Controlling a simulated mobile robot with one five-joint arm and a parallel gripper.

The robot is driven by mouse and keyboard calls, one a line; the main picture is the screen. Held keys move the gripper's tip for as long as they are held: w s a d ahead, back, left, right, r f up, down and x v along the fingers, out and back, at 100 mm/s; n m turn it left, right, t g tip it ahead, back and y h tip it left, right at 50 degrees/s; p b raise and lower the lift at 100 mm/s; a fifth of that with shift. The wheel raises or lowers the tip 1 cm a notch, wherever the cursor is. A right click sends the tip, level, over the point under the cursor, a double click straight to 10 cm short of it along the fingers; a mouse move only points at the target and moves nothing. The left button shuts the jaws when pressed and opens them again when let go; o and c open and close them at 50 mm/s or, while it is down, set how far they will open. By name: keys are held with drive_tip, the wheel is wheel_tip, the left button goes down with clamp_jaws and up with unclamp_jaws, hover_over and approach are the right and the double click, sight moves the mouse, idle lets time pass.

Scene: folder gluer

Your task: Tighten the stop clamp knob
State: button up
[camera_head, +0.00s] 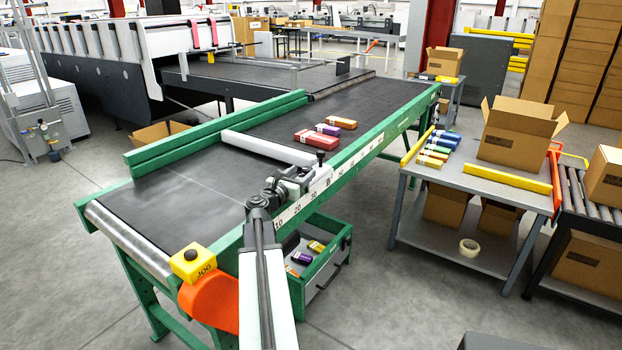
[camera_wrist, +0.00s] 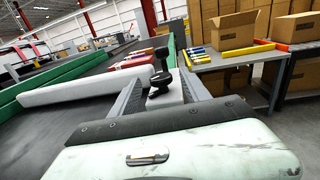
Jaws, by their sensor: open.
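The stop bar (camera_head: 268,147) is a white bar lying across the dark belt. Its clamp sits on the green side rail at the bar's right end. The black stop clamp knob (camera_head: 320,157) stands upright on it; in the wrist view the knob (camera_wrist: 160,80) shows between the finger lines, near the tips. My gripper (camera_head: 302,176) is over the rail by the clamp. In the wrist view my gripper (camera_wrist: 163,76) is open, one finger on each side of the knob. I cannot tell whether either finger touches it.
Red and purple cartons (camera_head: 318,138) lie on the belt past the bar. A yellow JOG box (camera_head: 193,262) and an orange cover (camera_head: 209,298) are at the near end. A grey table (camera_head: 474,179) with cartons stands to the right. Floor is clear between.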

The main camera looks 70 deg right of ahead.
drive_tip(key=d, duration=0.5)
drive_tip(key=s+d+p, duration=0.1)
drive_tip(key=d, duration=0.1)
drive_tip(key=shift+d+f, duration=0.2)
drive_tip(key=shift+d, duration=0.05)
drive_tip(key=shift+s, duration=0.1)
clamp_jaws()
drive_tip(key=shift+s+m+g+y, duration=0.1)
drive_tip(key=shift+m+g+y, duration=0.3)
drive_tip(key=shift+m+g, duration=0.85)
drive_tip(key=shift+s+a+m+g+y, duration=0.1)
drive_tip(key=shift+s+m+g+y, duration=0.1)
drive_tip(key=shift+g, duration=0.4)
drive_tip(key=shift+s+a+m+g+y, duration=0.1)
drive_tip(key=shift+m+g, duration=0.05)
drive_tip(key=shift+g, duration=0.4)
unclamp_jaws()
